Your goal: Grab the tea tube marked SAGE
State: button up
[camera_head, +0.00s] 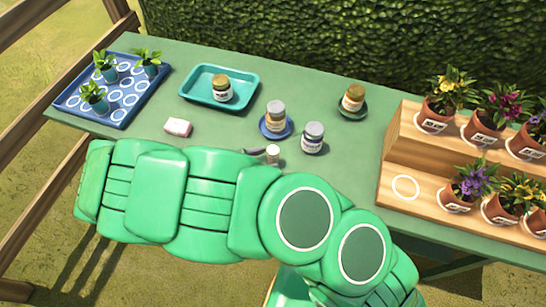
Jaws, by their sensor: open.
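Several small jar-like tubes with labels stand on the green table (190,62); no label is readable, so I cannot tell which is SAGE. A gold-lidded tube (222,90) stands in a teal tray (246,100). A silver-lidded tube (276,116) stands on a blue saucer (263,131). Another silver-lidded tube (313,138) stands on the bare table to its lower right. A gold-lidded tube (353,98) stands on a dark green saucer (346,114). All are upright. My green arm crosses the lower front, and I cannot make out my gripper's fingers.
A blue tray (75,104) with small plants and white rings is at the left. A pinkish-white block (178,127) lies nearby. A small cream object (272,154) sits by my arm. A wooden stepped rack (402,158) holds potted flowers at right. A hedge (330,30) stands behind.

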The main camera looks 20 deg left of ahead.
aim_at(277, 147)
jog(key=shift+d+r+x, duration=0.1)
jog(key=shift+x, duration=1.2)
jog(key=shift+d+r+x, duration=0.1)
jog(key=shift+x, duration=1.15)
jog(key=shift+s, duration=0.1)
jog(key=shift+c, duration=0.2)
jog(key=c, duration=1)
jog(key=shift+r, duration=0.1)
jog(key=shift+c, duration=0.2)
jog(key=shift+r, duration=4.9)
